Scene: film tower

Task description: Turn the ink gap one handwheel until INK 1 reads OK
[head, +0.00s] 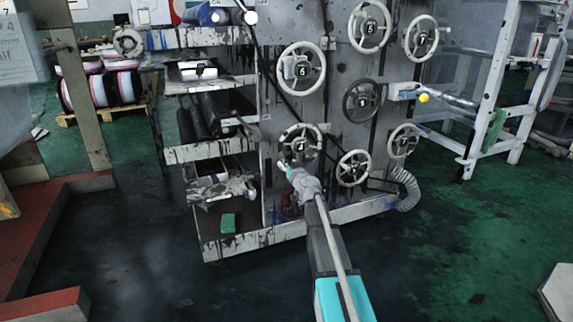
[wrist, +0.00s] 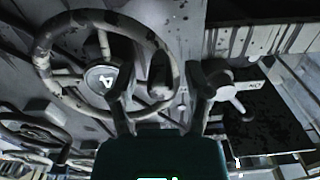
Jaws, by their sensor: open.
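Several spoked handwheels sit on the grey, ink-stained machine side panel. My gripper (head: 288,168) is at the lower-left handwheel (head: 300,145) in the head view. The rim's right side lies between the fingers in the picture; I cannot tell how deep. No wheel label or INK 1 reading is legible, so I cannot tell which wheel is ink gap one.
Other handwheels (head: 353,168) (head: 403,141) are close to the right. A ribbed hose (head: 407,188) hangs at the panel's lower right. Open shelves with rollers (head: 205,112) stand left. A white frame (head: 490,95) stands right.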

